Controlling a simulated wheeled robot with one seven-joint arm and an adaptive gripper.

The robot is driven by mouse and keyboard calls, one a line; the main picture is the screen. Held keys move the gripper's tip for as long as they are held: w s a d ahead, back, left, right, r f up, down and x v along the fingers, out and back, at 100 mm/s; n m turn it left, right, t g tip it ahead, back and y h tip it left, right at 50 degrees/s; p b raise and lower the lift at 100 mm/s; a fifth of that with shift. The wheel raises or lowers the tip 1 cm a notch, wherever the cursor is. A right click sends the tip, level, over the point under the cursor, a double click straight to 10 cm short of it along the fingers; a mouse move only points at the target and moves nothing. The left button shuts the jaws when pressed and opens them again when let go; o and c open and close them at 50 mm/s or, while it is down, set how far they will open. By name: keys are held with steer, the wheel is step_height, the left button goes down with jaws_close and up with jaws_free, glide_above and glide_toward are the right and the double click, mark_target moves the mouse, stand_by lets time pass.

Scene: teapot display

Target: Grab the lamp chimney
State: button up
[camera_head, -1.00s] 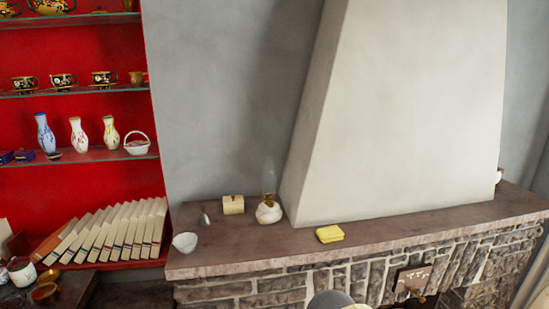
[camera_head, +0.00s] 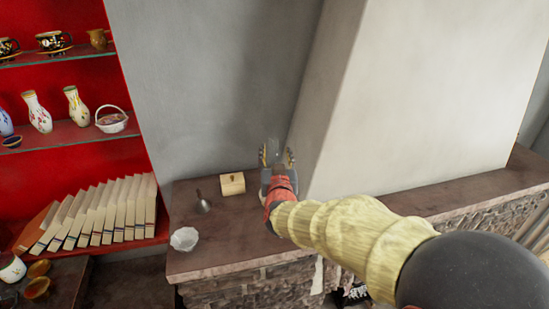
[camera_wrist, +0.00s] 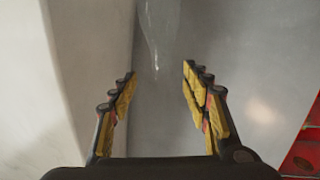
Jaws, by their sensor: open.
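The lamp chimney (camera_wrist: 158,30) is a clear glass tube, faint against the grey wall. In the wrist view it stands at the top centre, lined up with the gap between my fingertips. In the head view the chimney (camera_head: 272,148) shows faintly between the fingers. My gripper (camera_wrist: 160,72) is open, with one yellow-and-black finger on either side of the gap. I see no finger touching the glass. In the head view my gripper (camera_head: 277,155) is at the mantel's back, beside the white chimney breast. The lamp's base is hidden behind my arm.
The white chimney breast (camera_head: 420,90) rises close on the right. On the mantel (camera_head: 230,250), a cream box (camera_head: 232,183), a small metal bell-like object (camera_head: 203,203) and a white bowl (camera_head: 185,239) stand to the left. Red shelves with vases and books are farther left.

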mark_target(274, 144)
steer(key=shift+w+a+f+p, duration=0.15)
steer(key=shift+w+p, duration=0.3)
steer(key=shift+w, duration=1.55)
steer(key=shift+w+a+f+p, duration=0.1)
steer(key=shift+w+p, duration=0.3)
steer(key=shift+w, duration=1.6)
steer(key=shift+c, duration=0.8)
jaws_close()
